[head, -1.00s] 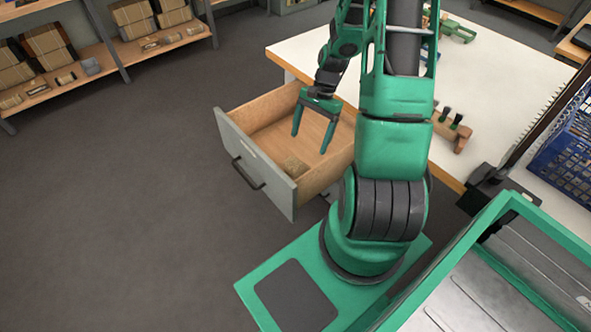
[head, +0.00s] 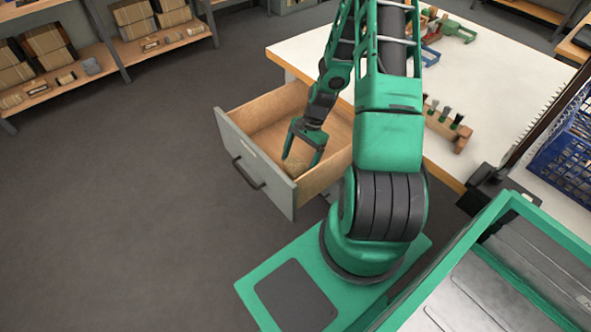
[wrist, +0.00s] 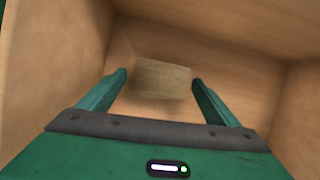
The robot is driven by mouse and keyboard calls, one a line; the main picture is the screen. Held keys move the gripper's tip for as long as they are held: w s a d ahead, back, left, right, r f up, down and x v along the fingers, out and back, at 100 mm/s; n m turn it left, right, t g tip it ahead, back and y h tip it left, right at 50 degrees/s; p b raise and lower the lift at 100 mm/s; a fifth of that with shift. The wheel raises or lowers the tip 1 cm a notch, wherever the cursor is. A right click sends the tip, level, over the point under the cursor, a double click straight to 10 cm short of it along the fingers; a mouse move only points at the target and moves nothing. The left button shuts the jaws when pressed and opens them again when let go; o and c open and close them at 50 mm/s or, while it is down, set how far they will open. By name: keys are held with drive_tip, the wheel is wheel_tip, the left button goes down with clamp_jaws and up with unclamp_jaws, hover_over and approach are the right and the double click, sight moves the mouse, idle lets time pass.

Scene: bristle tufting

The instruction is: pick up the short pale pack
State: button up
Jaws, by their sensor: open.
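The short pale pack (wrist: 160,80) lies on the floor of the open drawer (head: 262,109). In the wrist view it is a small tan block, slightly blurred, lying between and beyond my fingertips. In the head view the pack (head: 293,166) shows only partly, behind my fingers near the drawer's front corner. My gripper (head: 300,163) is open and reaches down into the drawer above the pack. In the wrist view my gripper (wrist: 160,78) has a finger on either side of the pack, with small gaps. I cannot tell how far the tips are above the drawer floor.
The drawer's wooden walls stand close around my gripper, with a grey front panel (head: 255,165) and dark handle. The white-topped table (head: 500,75) holds a wooden block with brushes (head: 445,125). A blue crate (head: 570,150) is at right; shelves with packs (head: 150,45) stand at back left.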

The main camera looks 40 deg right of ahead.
drive_tip(key=shift+x, duration=1.1)
drive_tip(key=c, duration=1.1)
drive_tip(key=shift+c, duration=0.2)
